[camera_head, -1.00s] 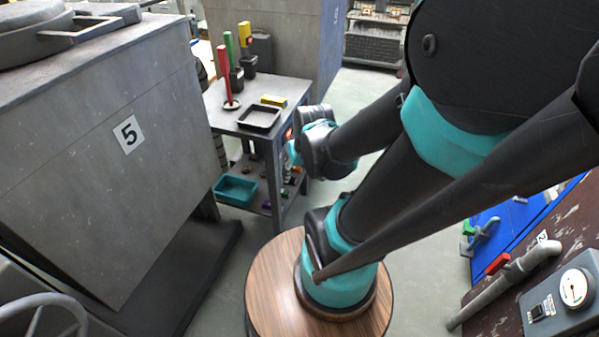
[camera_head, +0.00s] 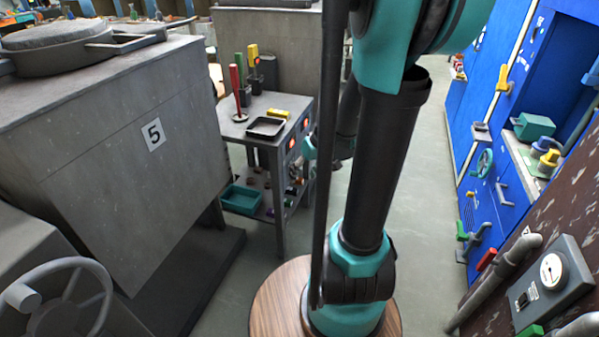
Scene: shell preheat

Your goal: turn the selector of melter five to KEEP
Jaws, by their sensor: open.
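Melter five (camera_head: 100,180) is the large grey metal block at the left, with a white plate (camera_head: 153,134) marked 5 on its side and a round lid (camera_head: 55,45) on top. I cannot make out its selector or the word KEEP in this view. My arm rises from a round wood-topped base in the middle and hides part of the scene behind it. My gripper does not show.
A grey handwheel (camera_head: 65,300) is at lower left. A small table (camera_head: 235,130) holds a black tray (camera_head: 266,127) and coloured tools. At right are blue panels (camera_head: 490,140) with valves, and a grey box with a dial (camera_head: 552,272). Floor is clear between.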

